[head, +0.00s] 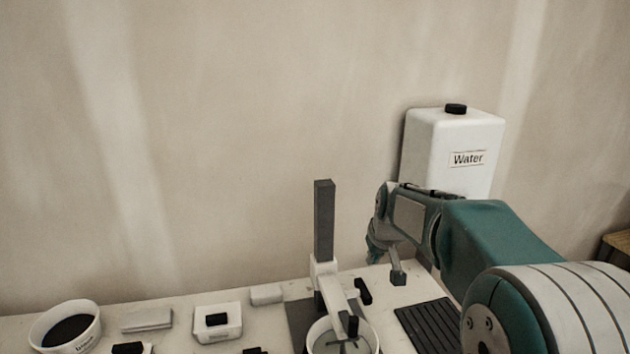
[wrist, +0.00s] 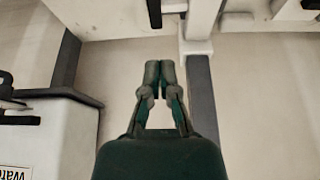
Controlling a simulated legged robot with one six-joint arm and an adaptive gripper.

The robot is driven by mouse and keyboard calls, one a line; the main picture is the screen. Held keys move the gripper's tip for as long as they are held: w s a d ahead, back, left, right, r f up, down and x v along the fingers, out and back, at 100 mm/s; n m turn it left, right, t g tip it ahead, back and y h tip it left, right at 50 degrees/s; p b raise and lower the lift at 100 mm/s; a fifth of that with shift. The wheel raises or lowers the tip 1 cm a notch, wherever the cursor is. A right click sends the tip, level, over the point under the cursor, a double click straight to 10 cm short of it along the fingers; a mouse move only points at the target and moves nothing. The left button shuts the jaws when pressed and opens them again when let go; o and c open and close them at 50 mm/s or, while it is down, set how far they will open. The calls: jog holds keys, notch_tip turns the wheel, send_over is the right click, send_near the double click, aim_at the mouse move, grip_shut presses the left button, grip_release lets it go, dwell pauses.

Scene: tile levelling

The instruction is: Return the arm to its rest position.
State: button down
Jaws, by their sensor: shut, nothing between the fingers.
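My arm reaches in from the right in the head view, teal and white, bent above the table. My gripper (wrist: 159,72) is shut and empty in the wrist view, its two fingertips together. In the head view the gripper end is beside the front of the water container and right of a grey upright post (head: 324,222); the fingers are only partly visible there. The post also shows in the wrist view (wrist: 202,95), just right of the fingers. It rises from a white stand with a round white bowl (head: 369,335) in front.
A white water container (head: 452,135) stands behind my arm; it shows at the wrist view's left (wrist: 45,135). A ridged dark mat (head: 432,325) lies below the arm. A white bowl (head: 40,332) with dark contents and small blocks (head: 218,336) stand left. The wall is behind.

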jog(key=s+r+m, duration=0.1)
jog(key=s+r, duration=0.2)
jog(key=s, duration=0.6)
jog(key=s+r, duration=0.2)
jog(key=s, duration=0.7)
jog(key=s+f+m, duration=0.1)
jog(key=s+f, duration=0.2)
jog(key=s, duration=1)
jog(key=shift+s+t+h, duration=0.3)
jog(key=shift+t+h, duration=0.1)
